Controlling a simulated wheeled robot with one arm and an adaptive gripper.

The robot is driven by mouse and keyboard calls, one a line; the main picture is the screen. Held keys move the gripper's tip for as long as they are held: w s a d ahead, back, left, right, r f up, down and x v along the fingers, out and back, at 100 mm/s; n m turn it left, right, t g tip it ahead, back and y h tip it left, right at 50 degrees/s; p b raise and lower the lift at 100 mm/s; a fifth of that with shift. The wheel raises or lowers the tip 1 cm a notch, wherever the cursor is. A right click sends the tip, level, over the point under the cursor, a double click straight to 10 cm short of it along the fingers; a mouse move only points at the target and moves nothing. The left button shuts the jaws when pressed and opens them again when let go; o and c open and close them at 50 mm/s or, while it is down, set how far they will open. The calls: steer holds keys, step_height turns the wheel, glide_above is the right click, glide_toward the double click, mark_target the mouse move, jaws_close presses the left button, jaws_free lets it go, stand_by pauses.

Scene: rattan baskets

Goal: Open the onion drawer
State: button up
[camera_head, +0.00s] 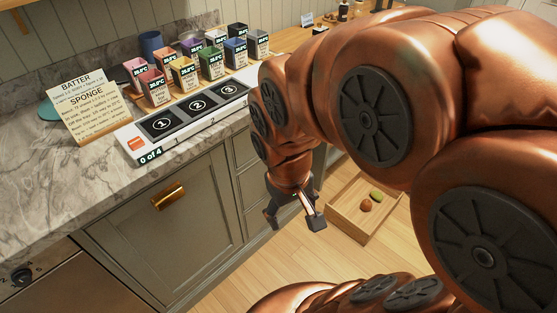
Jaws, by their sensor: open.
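No drawer in view carries a readable onion label. My gripper (294,219) points down, open and empty, in front of the grey-green cabinet and left of the box. It appears apart from both.
A cabinet door (190,222) with a brass handle (168,196) is closed, with drawer fronts (248,152) beside it. Above, the marble counter (80,190) bears a numbered tray (140,145), a recipe sign (88,118) and several coloured containers. My arm fills the right side.

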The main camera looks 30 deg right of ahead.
steer(key=o, duration=0.4)
steer(key=w+d+f+t+h+b, duration=0.2)
steer(key=w+d+f+b, duration=0.2)
steer(key=w+d, duration=0.4)
steer(key=w+d+f+m+t+h+b, duration=0.1)
steer(key=w+d+f+b, duration=0.3)
steer(key=w+d, duration=0.5)
steer(key=shift+w+f+t+h, duration=0.4)
steer(key=shift+w+f+t, duration=0.25)
steer(key=shift+t, duration=0.25)
steer(key=w+d+f+n+t+b, duration=0.1)
steer(key=w+d+f+t+b, duration=0.3)
steer(key=w+d+f+b, duration=0.45)
steer(key=w+d+f+n+t+y+b, duration=0.1)
steer(key=w+d+f+t+b, duration=0.15)
steer(key=w+f, duration=0.2)
steer(key=w+d+f+n+t+y+b, duration=0.1)
steer(key=w+f+t+b, duration=0.1)
steer(key=w+f+b, duration=0.3)
steer(key=s+a+f+n+t+y+b, duration=0.2)
steer(key=a+f+t+y+b, duration=0.2)
steer(key=f+y+b, duration=0.45)
steer(key=shift+h, duration=0.85)
steer(key=x, duration=0.5)
steer(key=f+p+x, duration=0.1)
steer(key=x, duration=0.1)
steer(key=shift+w+d, duration=0.25)
